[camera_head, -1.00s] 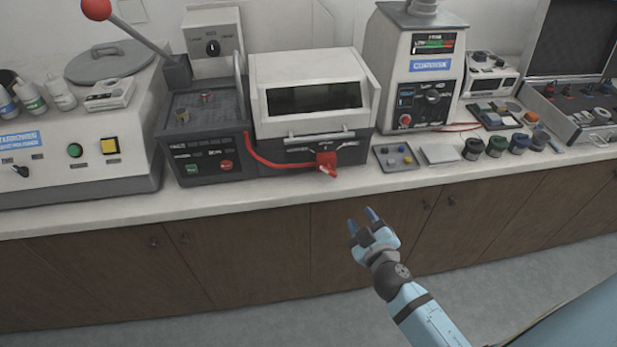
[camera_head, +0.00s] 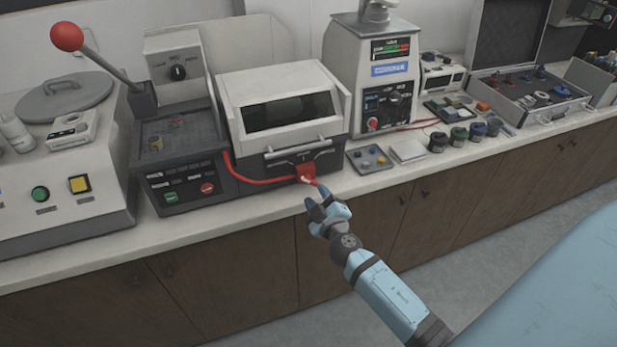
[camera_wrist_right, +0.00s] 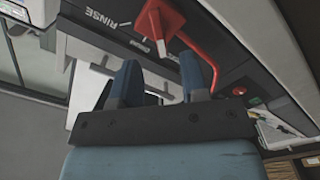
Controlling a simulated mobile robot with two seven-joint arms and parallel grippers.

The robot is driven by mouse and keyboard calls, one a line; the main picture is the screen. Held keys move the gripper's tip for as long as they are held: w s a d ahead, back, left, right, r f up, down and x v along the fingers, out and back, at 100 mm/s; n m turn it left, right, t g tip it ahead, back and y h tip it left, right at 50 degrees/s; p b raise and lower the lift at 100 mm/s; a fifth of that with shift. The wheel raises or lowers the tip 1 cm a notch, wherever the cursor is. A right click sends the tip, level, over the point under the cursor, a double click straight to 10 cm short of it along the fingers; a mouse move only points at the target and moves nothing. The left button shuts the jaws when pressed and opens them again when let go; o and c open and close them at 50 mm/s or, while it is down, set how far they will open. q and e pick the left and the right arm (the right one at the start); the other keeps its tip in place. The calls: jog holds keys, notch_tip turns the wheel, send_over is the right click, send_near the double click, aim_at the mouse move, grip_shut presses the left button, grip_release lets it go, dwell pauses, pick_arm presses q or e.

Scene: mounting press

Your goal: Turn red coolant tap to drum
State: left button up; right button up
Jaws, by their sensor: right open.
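The red coolant tap (camera_head: 307,173) sits on the dark lower front of the white windowed machine (camera_head: 284,98), under its handle bar. In the right wrist view the red tap (camera_wrist_right: 160,20) is beyond the fingertips, with a "RINSE" mark beside it. Another label near the tap is too small to read surely. My right gripper (camera_head: 317,200) is in front of and just below the tap at the counter edge. Its two blue fingers (camera_wrist_right: 160,78) are apart with nothing between them. I see a gap to the tap in the wrist view. My left gripper is not in view.
A red hose (camera_head: 250,178) runs left from the tap to the dark control unit. A small tray (camera_head: 371,160) and a pale flat block (camera_head: 408,151) lie to the tap's right. A red-ball lever (camera_head: 66,36) rises at the left. The space before the counter is free.

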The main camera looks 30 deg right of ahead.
aim_at(309, 183)
jog(key=p+x, duration=0.1)
jog(key=x, duration=0.5)
jog(key=shift+w, duration=0.25)
grip_shut()
